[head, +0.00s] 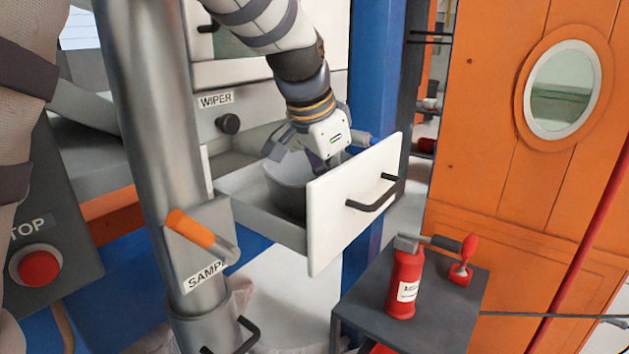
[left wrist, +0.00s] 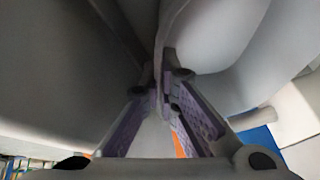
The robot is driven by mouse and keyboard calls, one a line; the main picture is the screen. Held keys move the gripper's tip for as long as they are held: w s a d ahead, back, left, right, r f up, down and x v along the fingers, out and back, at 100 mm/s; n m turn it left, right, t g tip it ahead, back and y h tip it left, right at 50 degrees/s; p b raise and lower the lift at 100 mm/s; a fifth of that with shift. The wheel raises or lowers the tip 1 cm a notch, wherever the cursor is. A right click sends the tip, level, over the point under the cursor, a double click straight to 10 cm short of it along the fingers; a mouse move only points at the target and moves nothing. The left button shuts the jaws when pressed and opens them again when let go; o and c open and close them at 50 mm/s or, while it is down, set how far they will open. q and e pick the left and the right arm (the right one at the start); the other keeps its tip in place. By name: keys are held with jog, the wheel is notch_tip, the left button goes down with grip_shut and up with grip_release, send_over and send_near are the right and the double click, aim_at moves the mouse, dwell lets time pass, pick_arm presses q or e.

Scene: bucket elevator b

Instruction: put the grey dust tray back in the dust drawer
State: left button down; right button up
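The grey dust tray (head: 287,190) is a rounded grey pan inside the open dust drawer (head: 262,219), behind its white front panel. Its far right part is hidden by my gripper and the panel. I cannot tell whether its bottom touches the drawer floor. My left gripper (head: 326,168) points down at the tray's right side. In the left wrist view, the fingers of my left gripper (left wrist: 164,88) close on the thin wall of the grey tray (left wrist: 215,40). My right gripper is not in view.
A grey side table (head: 440,305) with a red bottle (head: 404,284) stands right of the drawer. A steel pipe (head: 160,130) with an orange-handled lever (head: 190,228) stands left of it. The black drawer handle (head: 370,201) sticks out in front. A blue post (head: 375,80) rises behind.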

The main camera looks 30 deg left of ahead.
pick_arm(q)
jog(key=a, duration=0.2)
jog(key=a+f, duration=0.1)
jog(key=a, duration=0.1)
jog(key=shift+w, duration=0.15)
jog(key=shift+f, duration=0.1)
jog(key=c, duration=1.8)
grip_release()
jog(key=shift+f, duration=0.15)
jog(key=v, duration=1.2)
